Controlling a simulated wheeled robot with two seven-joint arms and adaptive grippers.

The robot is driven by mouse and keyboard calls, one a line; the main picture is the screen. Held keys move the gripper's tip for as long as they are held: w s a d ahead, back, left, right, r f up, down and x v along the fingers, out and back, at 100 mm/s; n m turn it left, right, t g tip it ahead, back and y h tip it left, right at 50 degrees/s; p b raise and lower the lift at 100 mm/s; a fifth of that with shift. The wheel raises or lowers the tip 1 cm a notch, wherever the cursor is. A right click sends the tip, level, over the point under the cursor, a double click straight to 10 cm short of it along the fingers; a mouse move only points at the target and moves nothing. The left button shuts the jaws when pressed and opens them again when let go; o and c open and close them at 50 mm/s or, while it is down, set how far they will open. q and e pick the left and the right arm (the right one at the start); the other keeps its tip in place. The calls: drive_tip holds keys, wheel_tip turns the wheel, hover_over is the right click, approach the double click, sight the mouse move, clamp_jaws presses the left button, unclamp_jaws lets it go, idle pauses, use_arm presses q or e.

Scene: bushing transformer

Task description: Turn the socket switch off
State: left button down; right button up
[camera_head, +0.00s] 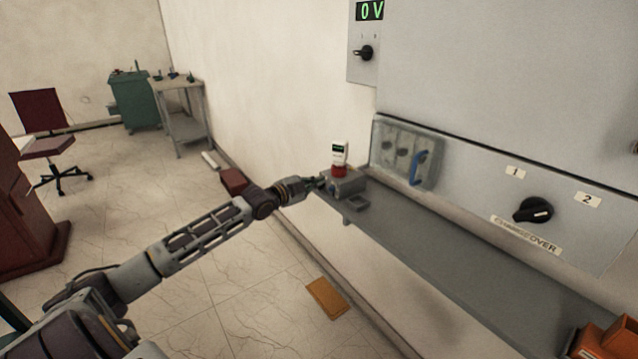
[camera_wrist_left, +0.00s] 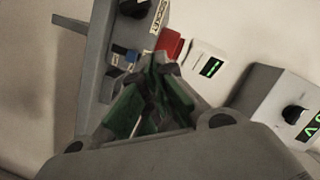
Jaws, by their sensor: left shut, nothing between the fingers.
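A small grey socket box (camera_head: 348,187) sits at the far left end of the grey shelf. A red plug (camera_head: 339,171) with a white meter (camera_head: 340,152) stands on it. In the left wrist view, the box (camera_wrist_left: 97,60) shows a black knob (camera_wrist_left: 133,8) beside a label that seems to read SOCKET, cut by the top edge. A small blue part (camera_wrist_left: 124,51) lies lower on its face. My left gripper (camera_head: 322,182) is at the left side of the box, shut and empty. Its green fingers (camera_wrist_left: 152,88) point towards the box; contact cannot be told. My right gripper is not seen.
The grey shelf (camera_head: 440,250) runs along the wall under a grey cabinet with a changeover knob (camera_head: 533,210). A clear-covered panel with a blue handle (camera_head: 418,168) is above the shelf. An orange object (camera_head: 605,340) is at lower right. The shelf's middle is clear.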

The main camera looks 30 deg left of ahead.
sight(327, 179)
use_arm(q)
drive_tip(key=x, duration=0.5)
drive_tip(key=shift+a+f+b, duration=0.3)
drive_tip(key=shift+a+b, duration=0.05)
drive_tip(key=shift+b, duration=0.05)
drive_tip(key=shift+w+a+f, duration=0.15)
drive_tip(key=shift+a+f, duration=0.25)
drive_tip(key=shift+a, duration=0.15)
drive_tip(key=shift+w+a+f+b, duration=0.2)
drive_tip(key=shift+a+f+b, duration=0.15)
drive_tip(key=shift+a+b, duration=0.05)
drive_tip(key=shift+a+f, duration=0.15)
drive_tip(key=shift+a, duration=0.1)
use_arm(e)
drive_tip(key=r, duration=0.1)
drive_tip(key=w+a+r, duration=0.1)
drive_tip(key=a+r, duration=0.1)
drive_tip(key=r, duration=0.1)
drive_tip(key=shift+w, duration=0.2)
use_arm(q)
drive_tip(key=shift+w, duration=0.1)
